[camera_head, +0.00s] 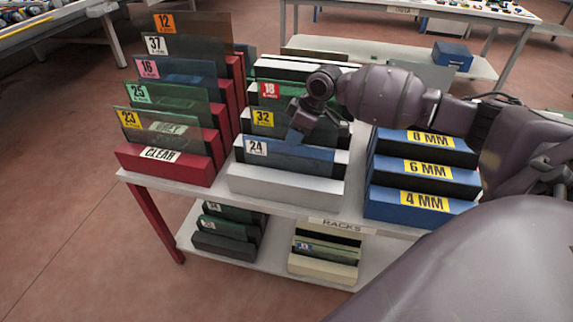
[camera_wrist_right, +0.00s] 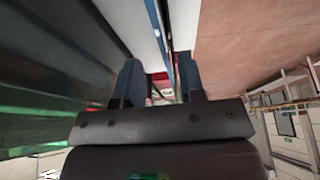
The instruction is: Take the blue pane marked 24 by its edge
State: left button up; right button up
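The blue pane marked 24 (camera_head: 312,153) stands upright in the front white slot of the middle rack, its white label at its left end. My right gripper (camera_head: 298,134) is at the pane's top edge, right of the label, fingers pointing down. In the right wrist view the two blue-grey fingers of my right gripper (camera_wrist_right: 159,78) stand apart, and a thin blue edge, likely the pane (camera_wrist_right: 156,22), runs between them. I cannot tell whether either finger touches it. My left gripper is not in view.
Green pane 32 (camera_head: 288,125) stands close behind. A red rack (camera_head: 190,172) with several panes is on the left, and a blue rack (camera_head: 400,208) marked 4, 6 and 8 MM on the right. A lower shelf (camera_head: 272,262) holds more racks.

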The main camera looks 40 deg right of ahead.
aim_at(287, 144)
jog(key=shift+a+b+x, duration=0.2)
jog(key=shift+b+x, duration=0.35)
jog(key=shift+x, duration=2.1)
jog(key=shift+r, duration=0.1)
grip_shut()
jog(key=shift+r, duration=0.2)
